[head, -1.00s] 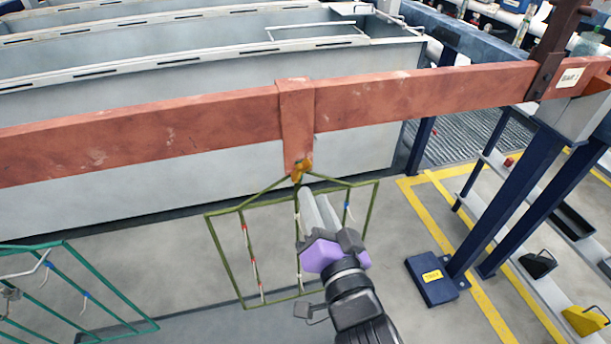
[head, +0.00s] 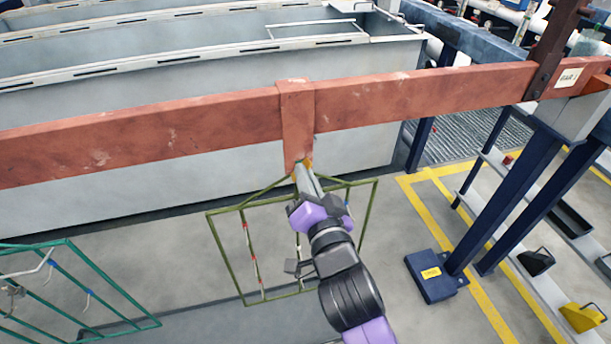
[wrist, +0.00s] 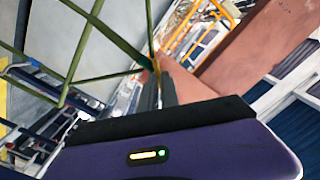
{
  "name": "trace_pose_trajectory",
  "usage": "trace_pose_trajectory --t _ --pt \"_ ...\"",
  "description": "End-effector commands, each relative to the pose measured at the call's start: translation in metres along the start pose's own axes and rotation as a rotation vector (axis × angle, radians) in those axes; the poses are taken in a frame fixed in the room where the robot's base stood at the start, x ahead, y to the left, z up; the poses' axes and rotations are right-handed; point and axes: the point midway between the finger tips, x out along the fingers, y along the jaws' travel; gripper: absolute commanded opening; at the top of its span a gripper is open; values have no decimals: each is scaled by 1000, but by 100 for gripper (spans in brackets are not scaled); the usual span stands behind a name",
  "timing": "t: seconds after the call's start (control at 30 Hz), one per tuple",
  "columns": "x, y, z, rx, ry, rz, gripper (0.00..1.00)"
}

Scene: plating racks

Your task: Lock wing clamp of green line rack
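An olive-green wire rack (head: 228,250) hangs from a copper-coloured hook (head: 296,125) on the long bar. Its orange-brown wing clamp (head: 308,162) sits at the hook's lower end, mostly hidden behind my fingers in the head view. My gripper (head: 304,170) reaches up with its fingertips at the clamp. In the wrist view the clamp (wrist: 156,64) shows as a small orange patch just beyond the fingertips, beside the rack's green rods (wrist: 110,38). I cannot tell whether the fingers touch or enclose it, nor which way its wing points.
The copper-coloured bar (head: 420,97) crosses above the rack. A teal rack (head: 70,290) hangs at the lower left. Grey tanks (head: 200,80) stand behind the bar. Blue posts (head: 515,190) and a shelf stand at the right. The floor between the rack and posts is clear.

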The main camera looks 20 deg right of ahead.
Motion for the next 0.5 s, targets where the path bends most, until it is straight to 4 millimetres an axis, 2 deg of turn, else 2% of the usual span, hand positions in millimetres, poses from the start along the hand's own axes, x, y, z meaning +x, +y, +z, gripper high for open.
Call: trace_pose_trajectory --t 0.5 --pt "0 0 0 -60 -1 1 0"
